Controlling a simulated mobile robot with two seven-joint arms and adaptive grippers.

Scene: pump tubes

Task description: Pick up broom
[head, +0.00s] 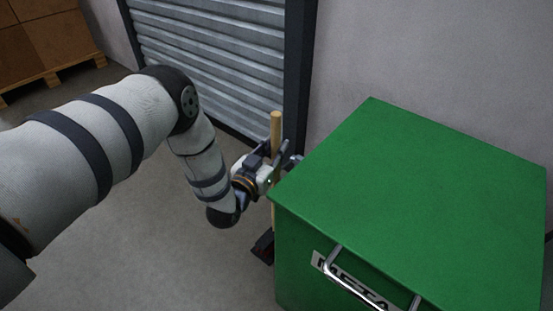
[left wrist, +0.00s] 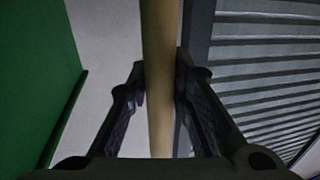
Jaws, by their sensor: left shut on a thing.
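The broom's wooden handle (head: 275,133) stands upright beside the green box in the head view. Its dark head (head: 263,247) shows low down next to the box's left side, partly hidden. My left gripper (head: 279,160) reaches in from the left and is shut on the handle a little below its top end. In the left wrist view the handle (left wrist: 159,60) runs between the two fingers of the left gripper (left wrist: 159,85), which press on it from both sides. My right gripper is not in view.
A large green box (head: 410,190) with a metal handle (head: 370,285) stands right beside the broom. Behind are a grey roller door (head: 215,50) and a pale wall (head: 430,60). Brown boxes on a pallet (head: 45,80) stand at the far left. The floor at lower left is clear.

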